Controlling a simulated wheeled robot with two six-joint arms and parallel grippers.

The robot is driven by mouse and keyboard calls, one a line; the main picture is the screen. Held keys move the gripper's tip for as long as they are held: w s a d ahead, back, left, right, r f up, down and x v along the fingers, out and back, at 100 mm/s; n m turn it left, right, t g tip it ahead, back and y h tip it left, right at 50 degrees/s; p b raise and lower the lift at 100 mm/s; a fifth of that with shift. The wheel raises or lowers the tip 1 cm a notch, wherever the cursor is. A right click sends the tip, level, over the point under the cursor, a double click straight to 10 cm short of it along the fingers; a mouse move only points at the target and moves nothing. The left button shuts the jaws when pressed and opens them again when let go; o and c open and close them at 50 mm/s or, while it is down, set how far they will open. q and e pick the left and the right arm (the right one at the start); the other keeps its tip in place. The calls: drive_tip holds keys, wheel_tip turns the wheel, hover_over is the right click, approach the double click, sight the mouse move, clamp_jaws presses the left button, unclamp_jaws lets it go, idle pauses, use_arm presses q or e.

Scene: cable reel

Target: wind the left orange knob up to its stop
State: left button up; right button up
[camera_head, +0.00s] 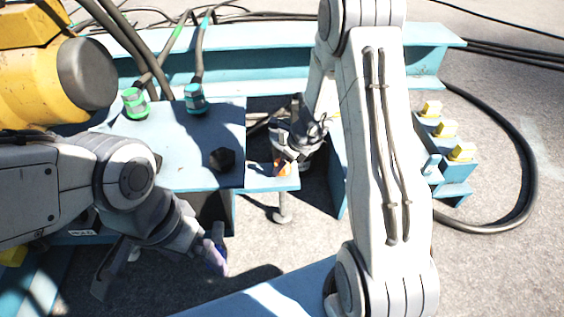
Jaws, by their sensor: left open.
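An orange knob (282,168) shows as a small orange patch at the blue ledge right of the main blue plate. The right gripper covers much of it. My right gripper (286,152) is down at this knob, with its arm reaching in from the front right; its fingers are small and shaded, so I cannot tell whether they grip the knob. Only one orange knob is visible. My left gripper (163,266) is open and empty at the lower left, below and in front of the blue plate, apart from the knob.
The blue plate (185,150) carries a black hexagonal knob (222,159), a green connector (134,103) and a teal connector (196,98) with cables. A block with yellow pegs (446,129) stands right. A thick black cable (528,160) loops on the ground.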

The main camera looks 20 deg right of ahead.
drive_tip(key=n+g+p, duration=0.1)
drive_tip(key=n+p, duration=0.2)
drive_tip(key=n+g+y+p, duration=0.1)
drive_tip(key=n+p, duration=0.3)
drive_tip(key=n+g+p, duration=0.1)
drive_tip(key=n+p, duration=0.2)
drive_tip(key=p, duration=0.1)
drive_tip(key=shift+r+n+g+y, duration=0.2)
drive_tip(key=shift+n+g+y, duration=0.1)
drive_tip(key=shift+n+p, duration=0.4)
drive_tip(key=shift+p, duration=0.1)
drive_tip(key=n+g+p, duration=0.1)
drive_tip(key=n, duration=0.1)
drive_tip(key=shift+f+n, duration=0.1)
drive_tip(key=shift+n, duration=0.3)
drive_tip(key=n+g+p, duration=0.1)
drive_tip(key=n, duration=0.1)
drive_tip(key=shift+n+h, duration=0.4)
drive_tip(key=n+g, duration=0.1)
drive_tip(key=n, duration=0.2)
drive_tip(key=shift+f+h, duration=0.1)
drive_tip(key=shift+h, duration=0.3)
drive_tip(key=n+g+h, duration=0.1)
drive_tip(key=n, duration=0.3)
drive_tip(key=shift+n, duration=0.3)
drive_tip(key=shift+n+h, duration=0.3)
drive_tip(key=o, duration=1.4)
drive_tip(key=shift+c, duration=0.2)
